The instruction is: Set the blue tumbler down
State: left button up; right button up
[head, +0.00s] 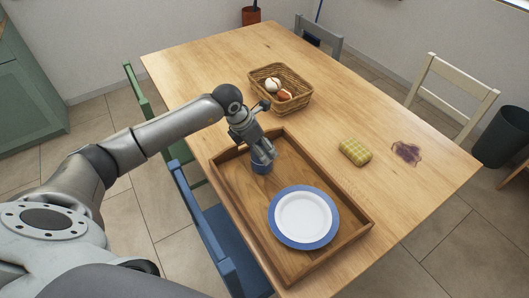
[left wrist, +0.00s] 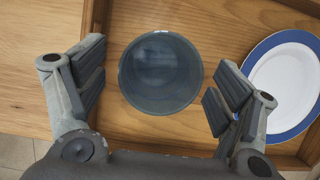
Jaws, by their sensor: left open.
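The blue tumbler (head: 261,167) stands upright in the wooden tray (head: 284,269), near the tray's left side in the head view. In the left wrist view I look down into the tumbler's open round mouth (left wrist: 160,72). My left gripper (head: 264,153) is right over and around the tumbler. In the left wrist view the two fingers of my left gripper (left wrist: 158,88) are spread, one on each side of the tumbler, with a visible gap on both sides. My right gripper is not in view.
A white plate with a blue rim (head: 303,217) lies in the tray beside the tumbler. A wicker basket (head: 295,102) with a few items stands behind the tray. A yellow-green sponge-like block (head: 355,151) and a purple stain (head: 407,152) are on the table to the right. Chairs surround the table.

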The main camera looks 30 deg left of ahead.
pick_arm(q)
jog(key=b+v, duration=0.1)
jog(key=v, duration=0.6)
jog(key=shift+r, duration=0.2)
